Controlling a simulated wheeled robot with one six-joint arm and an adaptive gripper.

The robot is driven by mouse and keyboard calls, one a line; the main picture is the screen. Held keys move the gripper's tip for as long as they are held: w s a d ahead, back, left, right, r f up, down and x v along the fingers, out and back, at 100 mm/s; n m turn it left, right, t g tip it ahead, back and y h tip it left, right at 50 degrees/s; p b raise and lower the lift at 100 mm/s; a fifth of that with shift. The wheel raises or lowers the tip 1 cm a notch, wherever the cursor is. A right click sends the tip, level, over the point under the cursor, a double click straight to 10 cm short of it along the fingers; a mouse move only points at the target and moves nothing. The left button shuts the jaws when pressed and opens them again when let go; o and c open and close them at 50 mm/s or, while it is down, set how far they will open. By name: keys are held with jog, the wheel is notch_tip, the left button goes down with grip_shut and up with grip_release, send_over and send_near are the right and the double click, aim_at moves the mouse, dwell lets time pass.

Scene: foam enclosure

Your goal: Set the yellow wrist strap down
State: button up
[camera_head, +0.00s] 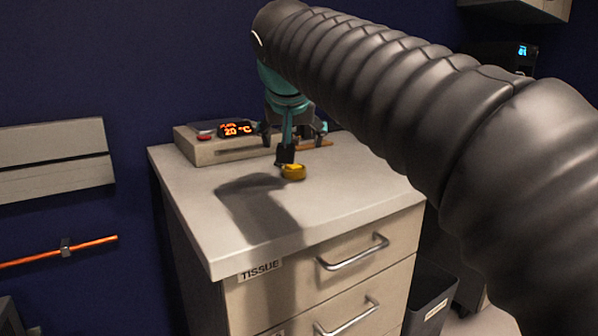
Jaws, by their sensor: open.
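The yellow wrist strap (293,172) is a small rounded piece on the pale top of the drawer cabinet (190,185), near the middle. It appears to rest on the surface. My gripper (287,158) is open, just above and behind the strap, with one dark fingertip close to the strap's left side. I cannot tell whether that fingertip touches it. My arm hides part of the background and the right rear of the cabinet top.
A low box with a red digital readout (238,129) stands at the back left of the top. A small brown item (318,144) lies behind the strap. The front and left of the top are clear. A dark bin (432,298) stands at the cabinet's right.

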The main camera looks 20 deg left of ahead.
aim_at(294, 168)
jog(key=x, duration=0.4)
jog(key=shift+w+f, duration=0.2)
jog(key=shift+f, duration=0.05)
jog(key=shift+f+x, duration=0.2)
jog(key=shift+x, duration=2.45)
jog(key=shift+s+d, duration=0.1)
jog(key=shift+s, duration=0.15)
jog(key=c, duration=1.1)
